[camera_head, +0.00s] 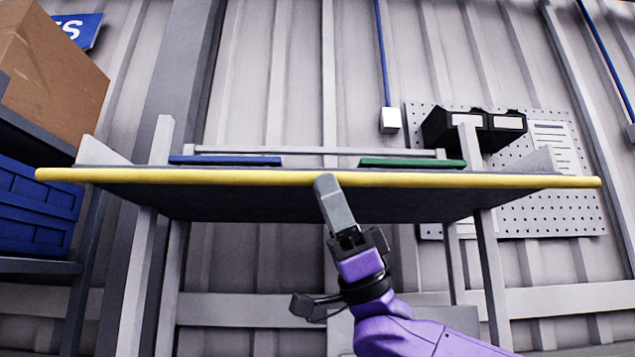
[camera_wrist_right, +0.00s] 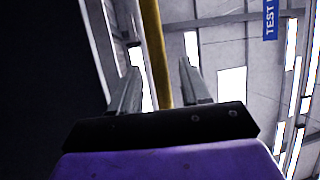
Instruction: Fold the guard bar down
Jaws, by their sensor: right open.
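A long yellow bar (camera_head: 200,175) runs along the front edge of a raised dark shelf (camera_head: 260,200), seen from below. A thin grey rail (camera_head: 315,152) stands behind it, above the shelf's top. I cannot tell for sure which one is the guard bar. My right gripper (camera_head: 326,185) reaches up from below, its fingertips at the yellow bar near the middle. In the right wrist view the right gripper (camera_wrist_right: 159,70) is open, and the yellow bar (camera_wrist_right: 155,50) shows between its two fingers. Contact cannot be told. My left gripper is out of view.
A blue strip (camera_head: 225,160) and a green strip (camera_head: 410,163) lie on the shelf top. Grey posts (camera_head: 137,285) carry the shelf on both sides. Black bins (camera_head: 475,128) hang on a pegboard at right. A cardboard box (camera_head: 50,75) and blue crate (camera_head: 35,210) are at left.

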